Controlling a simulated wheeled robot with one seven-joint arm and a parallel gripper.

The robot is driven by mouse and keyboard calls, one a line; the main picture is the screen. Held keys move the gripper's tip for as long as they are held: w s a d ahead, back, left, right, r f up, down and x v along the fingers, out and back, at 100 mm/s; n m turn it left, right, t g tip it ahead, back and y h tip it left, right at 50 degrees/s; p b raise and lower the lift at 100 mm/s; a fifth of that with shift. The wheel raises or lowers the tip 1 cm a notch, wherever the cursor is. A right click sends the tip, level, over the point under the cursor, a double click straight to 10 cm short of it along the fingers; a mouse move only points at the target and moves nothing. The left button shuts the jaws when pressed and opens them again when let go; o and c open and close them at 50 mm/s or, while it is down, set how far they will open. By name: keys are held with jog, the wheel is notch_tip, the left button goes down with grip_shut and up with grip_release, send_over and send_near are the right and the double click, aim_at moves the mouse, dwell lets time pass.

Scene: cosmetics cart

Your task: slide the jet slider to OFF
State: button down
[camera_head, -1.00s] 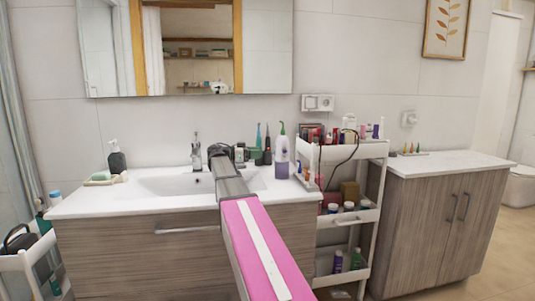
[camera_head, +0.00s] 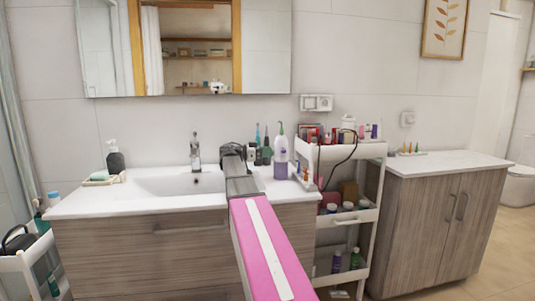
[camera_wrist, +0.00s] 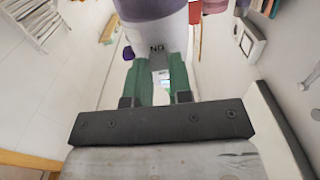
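The oral jet device is a bottle-like body, white above and purple below, standing at the right end of the sink counter (camera_head: 280,158). In the wrist view it fills the top, upside down, with its white body (camera_wrist: 185,40) close ahead. The letters of ON show inverted on it. A small grey piece, seemingly the jet slider (camera_wrist: 162,62), lies below the letters, at the fingertips. My gripper (camera_wrist: 158,72) has two green fingers a little apart, one on either side of this piece. Whether they pinch it is unclear. In the head view my gripper (camera_head: 238,152) is dark and small beside the device.
A white cart (camera_head: 345,150) full of cosmetics stands right of the counter. Dark and teal bottles (camera_head: 262,150) stand behind my gripper. The sink (camera_head: 180,184), faucet (camera_head: 195,155) and soap dispenser (camera_head: 115,158) are to the left. A wooden cabinet (camera_head: 430,225) is at right.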

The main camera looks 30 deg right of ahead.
jog(key=shift+r, duration=0.95)
jog(key=c, duration=1)
grip_release()
jog(key=v, duration=1.1)
